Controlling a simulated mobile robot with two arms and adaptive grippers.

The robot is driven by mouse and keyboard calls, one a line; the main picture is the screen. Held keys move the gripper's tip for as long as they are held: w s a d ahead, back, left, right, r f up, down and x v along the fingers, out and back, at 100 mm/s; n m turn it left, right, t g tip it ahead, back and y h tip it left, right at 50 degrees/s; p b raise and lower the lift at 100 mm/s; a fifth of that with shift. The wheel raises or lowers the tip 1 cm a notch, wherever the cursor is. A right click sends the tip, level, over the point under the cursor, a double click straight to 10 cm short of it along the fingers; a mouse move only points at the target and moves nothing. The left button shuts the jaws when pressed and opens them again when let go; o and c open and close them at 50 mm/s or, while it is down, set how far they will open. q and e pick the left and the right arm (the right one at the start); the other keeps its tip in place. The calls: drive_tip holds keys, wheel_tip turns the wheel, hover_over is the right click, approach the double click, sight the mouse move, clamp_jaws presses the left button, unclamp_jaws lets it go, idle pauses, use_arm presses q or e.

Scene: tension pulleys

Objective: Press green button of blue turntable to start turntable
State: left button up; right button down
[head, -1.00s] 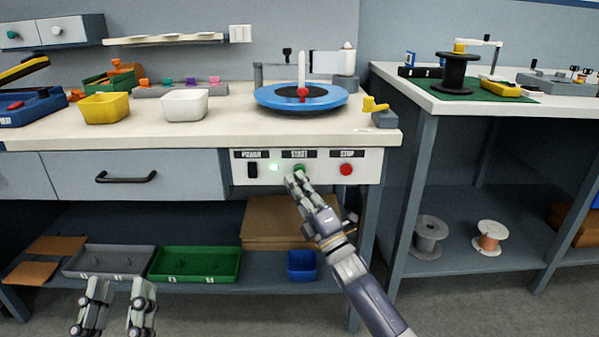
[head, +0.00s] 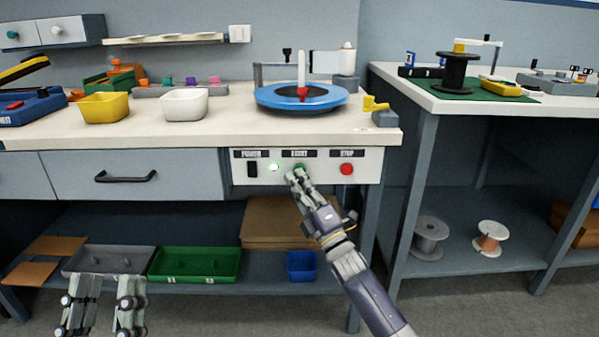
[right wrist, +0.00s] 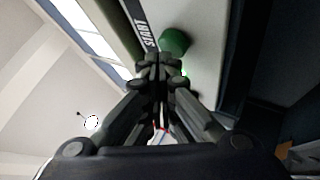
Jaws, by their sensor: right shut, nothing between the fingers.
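The blue turntable (head: 268,98) stands on the workbench, with a red part (head: 304,92) and a white upright post at its middle. Below it, on the white front panel, is the green START button (head: 299,167), partly covered by my right gripper in the head view. My right gripper (head: 294,176) is shut and empty, its fingertips at the button. In the right wrist view the green button (right wrist: 175,42) shows just beyond the closed fingertips (right wrist: 160,62); I cannot tell whether they touch. My left gripper (head: 100,285) is open and empty, low at the left.
The panel also holds a black POWER switch (head: 252,170), a lit indicator (head: 274,167) and a red STOP button (head: 346,169). A drawer handle (head: 126,177) is to the left. Trays (head: 195,264) and a blue bin (head: 301,265) sit on the lower shelf.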

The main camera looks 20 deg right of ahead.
use_arm(q)
drive_tip(key=shift+s+r, duration=0.1)
drive_tip(key=shift+s, duration=0.15)
use_arm(e)
drive_tip(key=shift+w, duration=0.1)
idle(0.6)
